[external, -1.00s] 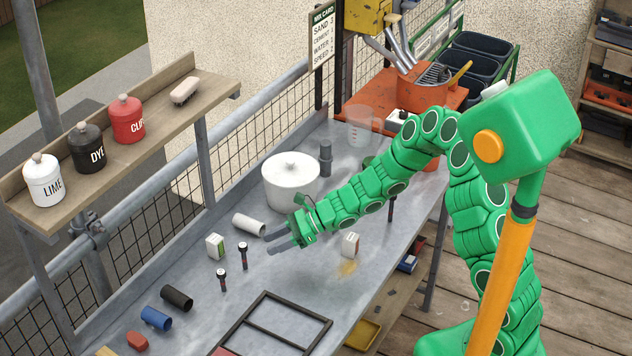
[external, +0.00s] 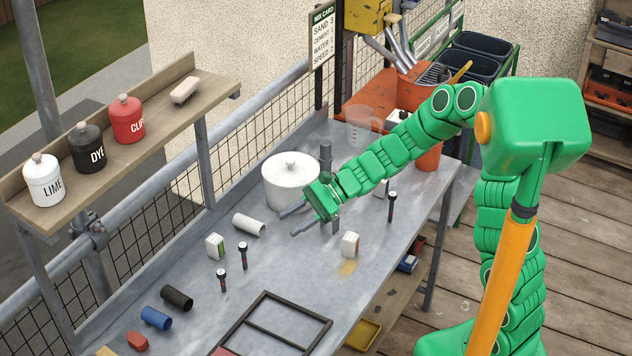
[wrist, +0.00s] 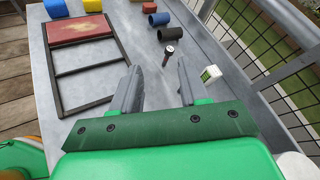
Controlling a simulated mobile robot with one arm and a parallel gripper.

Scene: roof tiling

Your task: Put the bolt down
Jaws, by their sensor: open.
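Two dark bolts with round heads, one (external: 243,255) and another (external: 222,280), stand upright side by side on the grey metal bench (external: 215,325). A third similar bolt (external: 391,206) stands near the bench's right edge. My gripper (external: 289,222) is open, with nothing seen between its fingers. It hovers above the bench, to the right of the two bolts and in front of the white lidded pot (external: 290,182). In the wrist view, a bolt (wrist: 170,54) shows beyond the gap between the open fingers (wrist: 157,78).
A white box with green (external: 215,246), a white tube (external: 249,224) and another small box (external: 350,244) lie around the gripper. Black (external: 176,297) and blue (external: 156,318) tubes and a dark frame (external: 318,344) are nearer. Mesh railing (external: 180,190) lines the back.

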